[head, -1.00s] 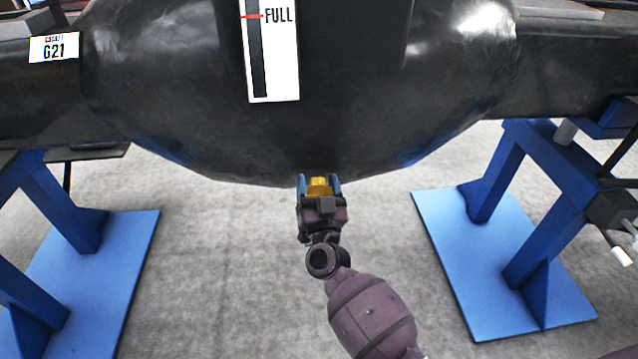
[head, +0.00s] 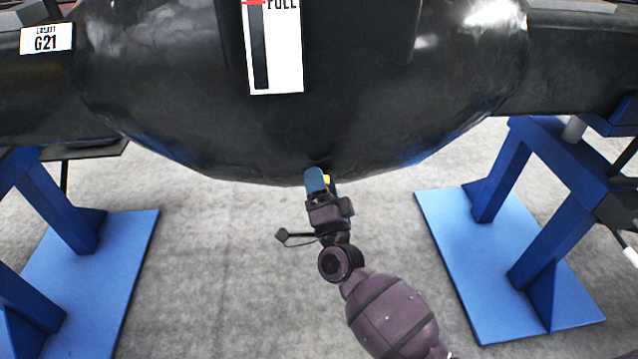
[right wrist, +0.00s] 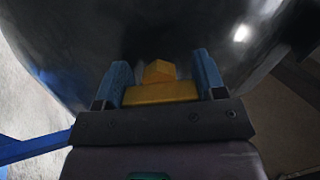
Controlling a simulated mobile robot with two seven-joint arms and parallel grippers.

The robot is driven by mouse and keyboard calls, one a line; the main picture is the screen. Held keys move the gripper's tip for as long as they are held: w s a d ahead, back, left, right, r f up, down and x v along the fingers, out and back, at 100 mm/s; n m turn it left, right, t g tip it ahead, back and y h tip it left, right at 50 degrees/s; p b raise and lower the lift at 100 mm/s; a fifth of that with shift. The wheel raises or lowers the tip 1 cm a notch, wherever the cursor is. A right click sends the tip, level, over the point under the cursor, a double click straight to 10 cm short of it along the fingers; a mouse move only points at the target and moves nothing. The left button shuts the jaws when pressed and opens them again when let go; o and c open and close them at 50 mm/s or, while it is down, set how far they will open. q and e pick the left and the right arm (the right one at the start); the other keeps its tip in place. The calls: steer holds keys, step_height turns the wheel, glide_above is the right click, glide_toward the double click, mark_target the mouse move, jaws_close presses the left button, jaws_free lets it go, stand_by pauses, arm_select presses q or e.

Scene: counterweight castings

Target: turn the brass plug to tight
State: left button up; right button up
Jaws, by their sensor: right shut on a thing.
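The brass plug (right wrist: 160,82) sits at the underside of the big black casting (head: 300,130). In the right wrist view it shows as a yellow angular head with a wider flat part between two blue fingers. My right gripper (right wrist: 163,82) is shut on the plug from below. In the head view the right gripper (head: 318,182) is turned so that one blue finger covers most of the plug, and only a sliver of yellow (head: 327,180) shows. Where the plug meets the casting is hard to see. My left gripper is in no view.
Blue stands with flat base plates (head: 90,260) (head: 505,265) hold the casting at left and right. A white gauge strip (head: 275,50) and a G21 label (head: 46,39) are on the casting. The grey floor (head: 200,270) between the stands is clear.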

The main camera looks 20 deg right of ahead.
steer(key=shift+f+m+b, duration=0.25)
steer(key=shift+m+b, duration=0.2)
steer(key=shift+m, duration=0.65)
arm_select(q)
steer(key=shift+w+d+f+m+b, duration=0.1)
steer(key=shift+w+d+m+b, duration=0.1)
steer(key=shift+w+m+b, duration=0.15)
arm_select(e)
steer(key=shift+r+m+t, duration=0.1)
steer(key=shift+m+t, duration=0.2)
steer(key=shift+m, duration=0.7)
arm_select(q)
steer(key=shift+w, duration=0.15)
arm_select(e)
steer(key=shift+r, duration=0.1)
steer(key=o, duration=0.9)
steer(key=shift+s, duration=0.1)
steer(key=v, duration=1)
steer(key=shift+s+f, duration=0.25)
steer(key=shift+s, duration=0.05)
